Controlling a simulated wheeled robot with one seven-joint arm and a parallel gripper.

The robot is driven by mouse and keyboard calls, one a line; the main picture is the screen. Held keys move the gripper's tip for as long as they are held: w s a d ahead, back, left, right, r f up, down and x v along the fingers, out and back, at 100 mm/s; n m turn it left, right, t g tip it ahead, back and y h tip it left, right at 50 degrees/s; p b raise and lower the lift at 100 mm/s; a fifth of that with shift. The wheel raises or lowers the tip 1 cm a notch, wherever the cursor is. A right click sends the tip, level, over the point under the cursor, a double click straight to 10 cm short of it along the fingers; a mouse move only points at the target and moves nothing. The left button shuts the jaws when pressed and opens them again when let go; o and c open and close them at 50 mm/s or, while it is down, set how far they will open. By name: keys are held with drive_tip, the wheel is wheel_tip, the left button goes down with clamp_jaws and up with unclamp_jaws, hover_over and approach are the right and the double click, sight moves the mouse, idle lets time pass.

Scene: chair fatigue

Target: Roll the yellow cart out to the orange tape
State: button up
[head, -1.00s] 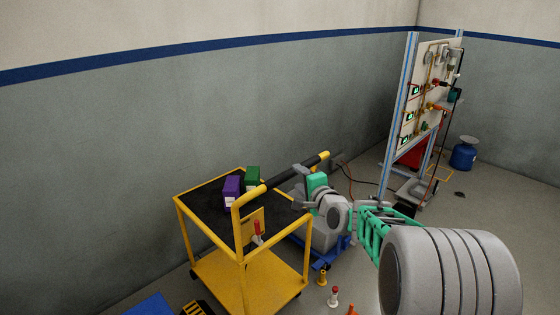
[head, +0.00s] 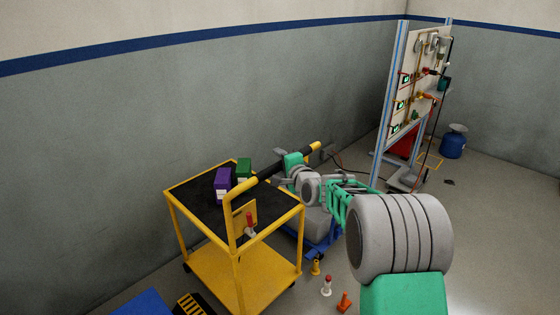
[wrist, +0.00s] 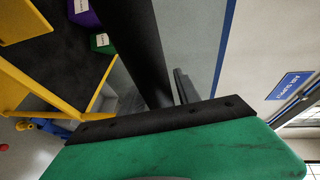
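The yellow cart (head: 268,222) stands near the grey wall, with a dark top shelf and a yellow lower shelf. Its black push bar with yellow ends (head: 262,180) rises on the side nearer my arm. My gripper (head: 296,158) is at the far half of this bar. In the wrist view the black bar (wrist: 147,45) runs up from my green gripper body, with a dark finger (wrist: 184,86) just right of it. The other finger is not clear, and neither is contact. Yellow-orange tape (head: 431,161) marks the floor by the blue cylinder; whether it is the task's tape is unclear.
Purple (head: 222,184) and green (head: 243,169) boxes sit on the cart top. A red-handled lever (head: 250,222) is on its side plate. Small yellow (head: 315,267), red-white (head: 327,286) and orange (head: 344,301) floor markers stand right of it. A panel rack (head: 415,85) stands behind.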

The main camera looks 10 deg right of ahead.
clamp_jaws()
idle(1.1)
